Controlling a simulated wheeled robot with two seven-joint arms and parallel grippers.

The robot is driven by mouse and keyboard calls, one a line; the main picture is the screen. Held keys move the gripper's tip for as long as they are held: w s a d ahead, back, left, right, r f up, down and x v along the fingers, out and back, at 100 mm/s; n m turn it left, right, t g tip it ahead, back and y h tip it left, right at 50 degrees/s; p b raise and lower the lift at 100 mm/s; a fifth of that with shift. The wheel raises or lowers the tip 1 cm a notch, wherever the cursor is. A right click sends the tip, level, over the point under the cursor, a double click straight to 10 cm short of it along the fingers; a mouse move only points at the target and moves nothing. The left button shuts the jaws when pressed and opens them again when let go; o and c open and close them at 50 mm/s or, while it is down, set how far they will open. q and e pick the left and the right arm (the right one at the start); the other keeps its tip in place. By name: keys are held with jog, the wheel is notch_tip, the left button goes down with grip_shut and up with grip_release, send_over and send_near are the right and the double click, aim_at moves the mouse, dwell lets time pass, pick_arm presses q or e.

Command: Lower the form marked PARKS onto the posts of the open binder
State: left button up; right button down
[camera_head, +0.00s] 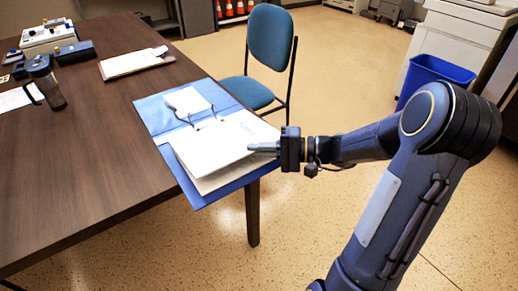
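The open blue binder (154,114) lies at the right end of the brown table, its near corner reaching the table edge. Its metal posts (190,121) stand along the middle, with a small white sheet (187,99) on the far side. A white form (208,149) is over the near side, above other paper (228,177); its marking is too small to read. My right gripper (263,147) is shut on the form's right edge. The form looks slightly raised; I cannot tell whether its far edge touches the posts. My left gripper is out of view.
A clipboard (130,64), a dark tumbler (46,82) and a dark box (75,53) are farther back on the table (85,150). A teal chair (268,42) stands behind the binder. A blue bin (436,77) is at right. The table's near part is clear.

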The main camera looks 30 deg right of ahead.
jog(key=shift+f, duration=0.2)
jog(key=c, duration=1.5)
grip_release()
jog(key=shift+c, duration=0.2)
jog(key=shift+d, duration=0.1)
